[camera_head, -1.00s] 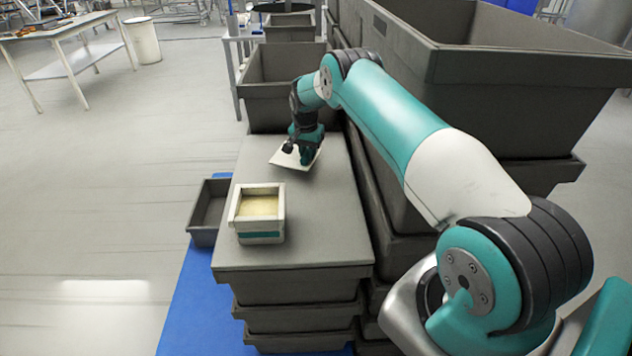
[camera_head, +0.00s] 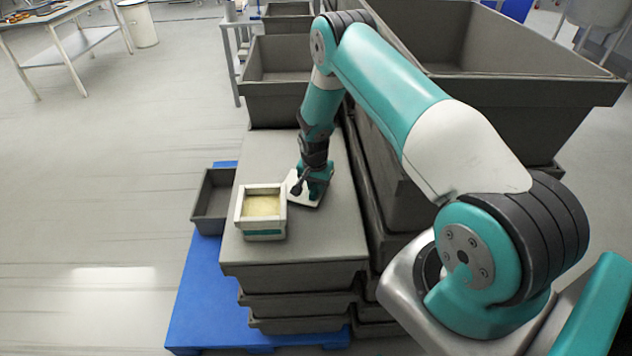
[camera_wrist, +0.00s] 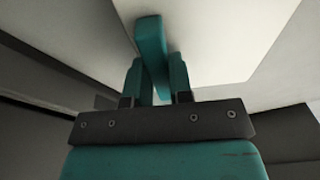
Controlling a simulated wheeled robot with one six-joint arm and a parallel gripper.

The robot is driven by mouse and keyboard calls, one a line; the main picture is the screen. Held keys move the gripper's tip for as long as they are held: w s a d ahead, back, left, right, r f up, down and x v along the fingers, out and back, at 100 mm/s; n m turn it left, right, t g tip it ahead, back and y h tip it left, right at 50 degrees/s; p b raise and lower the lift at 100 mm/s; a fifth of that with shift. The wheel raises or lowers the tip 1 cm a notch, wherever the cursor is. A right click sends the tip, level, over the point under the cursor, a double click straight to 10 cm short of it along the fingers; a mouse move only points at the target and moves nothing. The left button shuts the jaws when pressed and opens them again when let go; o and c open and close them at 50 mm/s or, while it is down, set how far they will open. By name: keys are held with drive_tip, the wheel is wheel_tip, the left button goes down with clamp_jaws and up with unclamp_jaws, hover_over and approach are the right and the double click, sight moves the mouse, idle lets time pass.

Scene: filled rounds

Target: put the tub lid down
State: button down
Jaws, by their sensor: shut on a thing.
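The tub lid (camera_head: 294,181) is a flat white square, partly hidden by my gripper (camera_head: 312,184) in the head view. It is close to the grey stack top, just right of the tub; I cannot tell whether it touches the surface. My gripper is shut on the lid; in the wrist view the pale lid (camera_wrist: 225,40) fills the upper part beyond the teal fingers (camera_wrist: 157,80). The tub (camera_head: 262,213) is white with a teal band, open on top, with pale yellow contents (camera_head: 262,205). It stands on the stack top.
The grey stack top (camera_head: 268,150) is bare behind the tub. A small grey bin (camera_head: 213,202) stands left of it on a blue pallet (camera_head: 192,290). A large grey crate (camera_head: 290,75) stands behind, and bigger crates (camera_head: 500,70) rise on the right.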

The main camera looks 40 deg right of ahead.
drive_tip(key=shift+f, duration=0.4)
drive_tip(key=shift+f, duration=0.1)
drive_tip(key=c, duration=1)
unclamp_jaws()
wheel_tip(320, 180, up, 12)
drive_tip(key=a+b, duration=0.1)
drive_tip(key=b, duration=0.2)
drive_tip(key=s+a+r+n+y, duration=0.2)
drive_tip(key=s+a+r+n, duration=0.2)
drive_tip(key=a+r, duration=0.5)
drive_tip(key=s+a+r+n+y, duration=0.1)
drive_tip(key=s+a+r+n, duration=0.35)
drive_tip(key=a+r, duration=0.4)
drive_tip(key=s+a+r+n, duration=0.3)
drive_tip(key=s, duration=0.4)
drive_tip(key=s+a+r+n+y, duration=0.1)
drive_tip(key=s+a+r+n, duration=0.2)
drive_tip(key=s, duration=0.5)
drive_tip(key=s+a+r+n+y, duration=0.1)
drive_tip(key=s+a+r+n, duration=0.2)
drive_tip(key=s, duration=0.4)
drive_tip(key=shift+s+a+r+n+g, duration=0.2)
drive_tip(key=shift+a+n+g, duration=0.15)
drive_tip(key=shift+n, duration=0.2)
